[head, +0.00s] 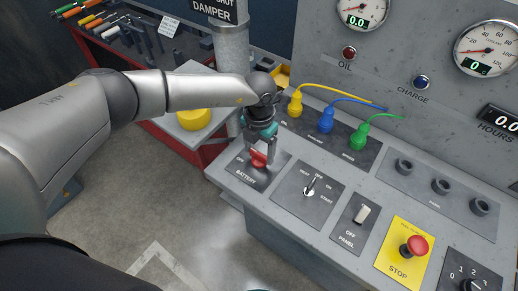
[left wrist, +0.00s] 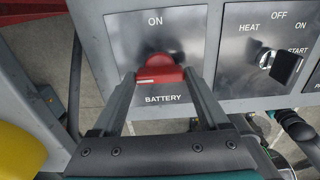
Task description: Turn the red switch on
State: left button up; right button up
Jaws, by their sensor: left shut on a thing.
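The red switch (head: 259,158) sits on the dark "BATTERY" plate at the left end of the sloped console. The left wrist view shows this red switch (left wrist: 160,66) below the "ON" label and above the word "BATTERY". My left gripper (head: 257,152) reaches down over it from above. In the left wrist view my left gripper (left wrist: 160,78) has one finger on each side of the red handle and is shut on it. The fingers hide part of the switch in the head view. I cannot tell its exact turn position. My right gripper is not in view.
Right of the switch are a key switch (head: 309,190), a panel toggle (head: 362,214) and a red stop button (head: 413,247). Yellow, blue and green plugs (head: 326,121) with cables stand behind. A grey post (head: 232,48) and a red tool cart (head: 126,62) are near my left arm.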

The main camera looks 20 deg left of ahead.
pick_arm(q)
jog(key=shift+c, duration=1.3)
jog(key=shift+m, duration=0.3)
jog(key=m+b, duration=0.2)
jog(key=m, duration=0.1)
jog(key=shift+w+m, duration=0.1)
jog(key=shift+m, duration=0.2)
jog(key=m+b, duration=0.3)
jog(key=m, duration=0.1)
jog(key=shift+m, duration=0.3)
jog(key=m+b, duration=0.4)
jog(key=m, duration=0.1)
jog(key=shift+m+b, duration=1.15)
jog(key=shift+m, duration=0.85)
jog(key=shift+r, duration=0.1)
